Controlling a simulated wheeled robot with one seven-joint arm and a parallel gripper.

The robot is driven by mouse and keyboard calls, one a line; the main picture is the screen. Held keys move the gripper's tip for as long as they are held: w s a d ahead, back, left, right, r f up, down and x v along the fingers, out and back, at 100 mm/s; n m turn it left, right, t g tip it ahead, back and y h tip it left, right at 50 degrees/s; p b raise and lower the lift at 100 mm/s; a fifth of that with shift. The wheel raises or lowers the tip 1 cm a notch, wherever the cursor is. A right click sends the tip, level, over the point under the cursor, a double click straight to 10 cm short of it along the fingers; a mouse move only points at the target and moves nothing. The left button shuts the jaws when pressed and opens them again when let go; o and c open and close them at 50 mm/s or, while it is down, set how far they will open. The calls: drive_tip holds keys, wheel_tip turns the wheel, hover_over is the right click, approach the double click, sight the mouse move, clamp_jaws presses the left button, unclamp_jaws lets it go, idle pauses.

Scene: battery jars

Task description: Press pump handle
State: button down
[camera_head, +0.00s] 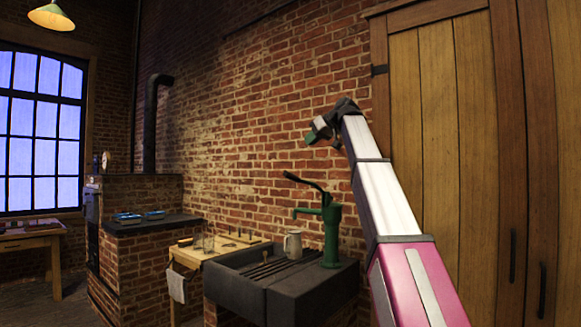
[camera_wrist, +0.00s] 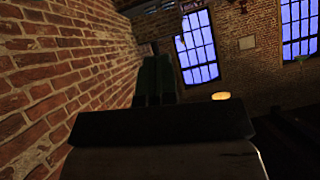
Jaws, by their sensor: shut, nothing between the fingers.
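The green pump (camera_head: 332,236) stands at the back right of the dark stone sink, its spout pointing left. Its dark pump handle (camera_head: 303,183) slants up and to the left from the pump top, with its free end raised. My gripper (camera_head: 309,138) is in the air above the handle and appears clear of it in the head view. Its fingers are shut and empty. In the wrist view the dark green fingers (camera_wrist: 155,78) are together, with the brick wall beside them. The handle and pump do not show in the wrist view.
The sink (camera_head: 238,285) holds dark slats, and a pale jug (camera_head: 293,244) stands left of the pump. A wooden table (camera_head: 214,256) with glass jars adjoins it. The brick wall (camera_head: 270,120) runs close behind. A wooden door (camera_head: 450,120) is at the right.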

drive_tip(key=s+d+f+x, duration=0.1)
drive_tip(key=f+x, duration=0.1)
drive_tip(key=x, duration=1.1)
drive_tip(key=shift+s+f, duration=0.15)
drive_tip(key=shift+s, duration=0.05)
wheel_tip(320, 180, down, 22)
drive_tip(key=s+a+n+t+h, duration=0.1)
drive_tip(key=n+t+h, duration=0.1)
drive_tip(key=n+t, duration=0.2)
drive_tip(key=shift+s+h, duration=0.35)
drive_tip(key=shift+h, duration=0.05)
